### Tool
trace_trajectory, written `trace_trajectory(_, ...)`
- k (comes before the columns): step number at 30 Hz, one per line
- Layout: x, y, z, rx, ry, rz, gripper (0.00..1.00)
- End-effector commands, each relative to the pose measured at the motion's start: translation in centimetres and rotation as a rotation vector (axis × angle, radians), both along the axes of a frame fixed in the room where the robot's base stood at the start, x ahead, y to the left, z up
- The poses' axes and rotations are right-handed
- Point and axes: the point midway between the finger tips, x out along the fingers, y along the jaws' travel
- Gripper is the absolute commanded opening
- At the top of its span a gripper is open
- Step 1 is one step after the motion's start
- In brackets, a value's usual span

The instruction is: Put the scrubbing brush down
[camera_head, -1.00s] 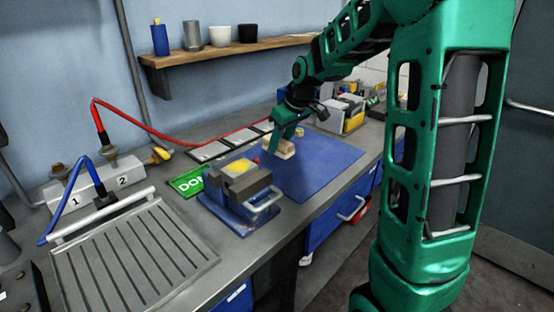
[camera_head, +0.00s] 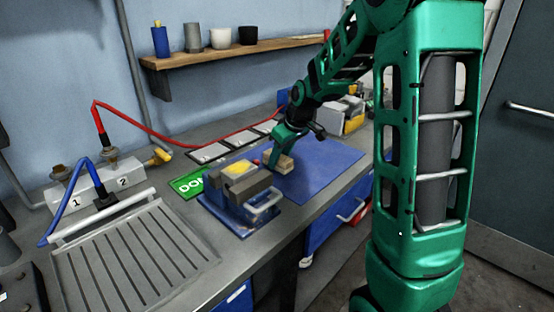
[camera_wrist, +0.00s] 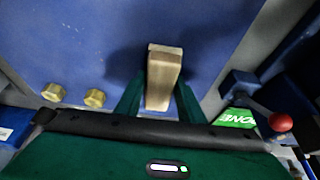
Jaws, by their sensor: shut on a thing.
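The scrubbing brush (camera_head: 284,165) shows as a pale wooden block low over the blue mat (camera_head: 325,167), just behind the vise. My gripper (camera_head: 277,158) reaches down onto it from above. In the wrist view the brush (camera_wrist: 163,78) sits between the two green fingers of my gripper (camera_wrist: 158,103), which are shut on it. Its wooden body points out past the fingertips over blue mat. Its bristles are not visible. I cannot tell whether it touches the mat.
The blue vise (camera_head: 240,195) with a yellow-topped piece stands close in front of the brush. A green DONE sign (camera_head: 190,186) lies left of it. Two brass nuts (camera_wrist: 95,98) lie on the mat at left in the wrist view. The mat's right part is clear.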

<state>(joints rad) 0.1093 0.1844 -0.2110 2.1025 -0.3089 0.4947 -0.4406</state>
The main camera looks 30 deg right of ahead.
Motion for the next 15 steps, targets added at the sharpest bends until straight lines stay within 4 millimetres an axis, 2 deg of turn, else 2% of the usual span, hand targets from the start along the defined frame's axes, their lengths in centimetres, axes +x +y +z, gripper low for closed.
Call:
trace_trajectory(2, -0.16, 0.05, -0.70, 0.000, 0.009, 0.000, 0.14)
trace_trajectory(3, -0.18, 0.04, -0.75, 0.001, 0.010, 0.001, 0.42)
trace_trajectory(5, -0.23, 0.05, -0.83, 0.001, 0.012, 0.001, 0.53)
trace_trajectory(15, -0.40, 0.53, -1.13, 0.005, 0.021, 0.008, 0.53)
